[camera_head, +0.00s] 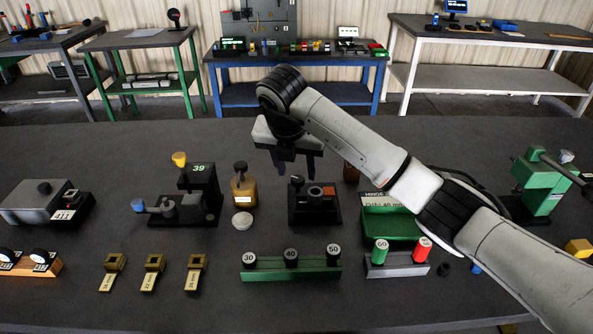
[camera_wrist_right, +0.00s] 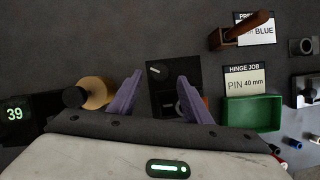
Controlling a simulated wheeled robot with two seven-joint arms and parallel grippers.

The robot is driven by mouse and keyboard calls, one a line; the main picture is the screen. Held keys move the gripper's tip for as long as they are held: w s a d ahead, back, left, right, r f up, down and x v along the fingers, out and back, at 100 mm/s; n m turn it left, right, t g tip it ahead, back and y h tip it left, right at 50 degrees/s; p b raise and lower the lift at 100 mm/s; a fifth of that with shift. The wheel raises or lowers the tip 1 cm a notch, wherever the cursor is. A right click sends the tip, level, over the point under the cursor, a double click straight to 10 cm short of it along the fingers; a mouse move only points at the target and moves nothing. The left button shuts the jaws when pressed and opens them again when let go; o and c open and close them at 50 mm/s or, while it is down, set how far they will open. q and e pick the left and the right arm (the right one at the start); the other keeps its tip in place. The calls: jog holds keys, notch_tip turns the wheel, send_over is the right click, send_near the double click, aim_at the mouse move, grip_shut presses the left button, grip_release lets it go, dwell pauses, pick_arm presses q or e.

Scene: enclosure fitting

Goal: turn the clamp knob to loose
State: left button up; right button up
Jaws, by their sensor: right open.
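A black fixture (camera_head: 320,217) stands on the dark table near the middle, with a round black knob (camera_head: 297,182) at its back left and an orange-red part beside it. In the right wrist view the fixture (camera_wrist_right: 166,102) lies between my fingers, and its knob (camera_wrist_right: 157,70) carries a pale pointer line. This looks like the clamp knob; I cannot read any loose or tight marking. My right gripper (camera_head: 294,163) is open and empty, pointing down above and just behind the fixture, apart from the knob. My left gripper is not in view.
A tan bottle (camera_head: 243,190) with a black top stands left of the fixture, a green tray (camera_head: 390,225) to the right. A green rack (camera_head: 291,267) with numbered black caps is in front. A black stand marked 39 (camera_head: 203,180) is further left.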

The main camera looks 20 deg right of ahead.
aim_at(298, 178)
jog(key=x, duration=0.3)
jog(key=shift+w+f, duration=0.1)
jog(key=c, duration=1)
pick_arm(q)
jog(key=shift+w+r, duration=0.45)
pick_arm(e)
jog(key=shift+c, duration=0.2)
